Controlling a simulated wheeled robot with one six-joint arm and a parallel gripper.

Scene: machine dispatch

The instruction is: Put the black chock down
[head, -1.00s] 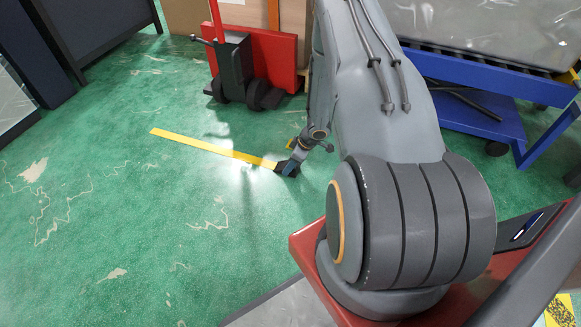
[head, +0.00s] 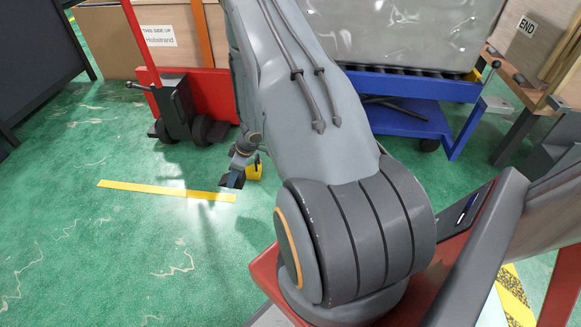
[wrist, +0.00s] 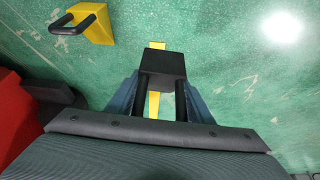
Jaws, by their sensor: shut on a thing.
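My gripper (wrist: 162,90) is shut on the black chock (wrist: 162,66), with one finger on each side of it. In the wrist view the chock's dark, flat face hides part of the yellow floor line (wrist: 154,104) below. In the head view the black chock (head: 232,181) shows small at the end of my arm, by the right end of the line. I cannot tell whether it touches the floor. A yellow chock (wrist: 96,22) with a black handle stands apart from it at the upper left of the wrist view.
A red pallet truck (head: 180,107) stands behind the line, with a cardboard box (head: 172,40) beyond it. A blue roller cart (head: 405,118) is at the right. The green floor (head: 100,250) left of my arm is clear.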

